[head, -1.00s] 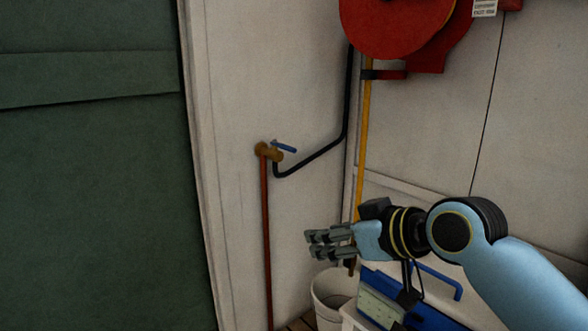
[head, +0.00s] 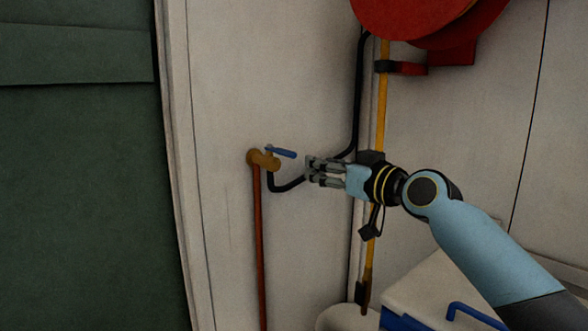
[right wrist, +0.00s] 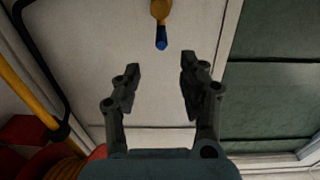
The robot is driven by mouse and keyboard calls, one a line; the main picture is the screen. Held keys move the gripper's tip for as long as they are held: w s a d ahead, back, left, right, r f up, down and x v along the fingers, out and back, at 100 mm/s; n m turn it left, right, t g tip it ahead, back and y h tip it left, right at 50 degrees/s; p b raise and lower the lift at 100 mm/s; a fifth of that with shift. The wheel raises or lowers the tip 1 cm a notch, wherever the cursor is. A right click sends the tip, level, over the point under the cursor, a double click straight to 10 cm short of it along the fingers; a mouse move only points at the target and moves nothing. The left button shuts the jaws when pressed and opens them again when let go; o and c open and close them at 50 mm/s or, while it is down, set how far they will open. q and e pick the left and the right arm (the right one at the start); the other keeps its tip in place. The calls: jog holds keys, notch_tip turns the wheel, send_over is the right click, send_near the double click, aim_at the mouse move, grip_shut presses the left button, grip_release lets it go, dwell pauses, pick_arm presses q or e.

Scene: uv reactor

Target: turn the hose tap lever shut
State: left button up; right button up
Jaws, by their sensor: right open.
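The hose tap (head: 264,160) is a brass fitting on the pale wall, on top of a red-brown pipe. Its blue lever (head: 282,153) points right, roughly level. In the right wrist view the lever (right wrist: 161,40) shows end-on at the top, below the brass tap (right wrist: 160,11). My right gripper (head: 309,170) is open and empty, just right of the lever's tip and slightly lower. In the right wrist view the jaws (right wrist: 160,75) stand apart, with the lever ahead of the gap between them, untouched. My left gripper is out of view.
A black hose (head: 358,95) curves from the tap up beside a yellow pipe (head: 382,110). A red reel (head: 415,15) hangs above. A white bin (head: 345,318) and a white-and-blue box (head: 430,290) stand below my right arm. A green panel (head: 75,190) fills the left.

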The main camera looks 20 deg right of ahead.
aim_at(296, 157)
jog(key=x, duration=1)
jog(key=shift+w+a+b, duration=0.15)
jog(key=shift+w+b, duration=0.1)
jog(key=shift+b, duration=0.05)
grip_shut()
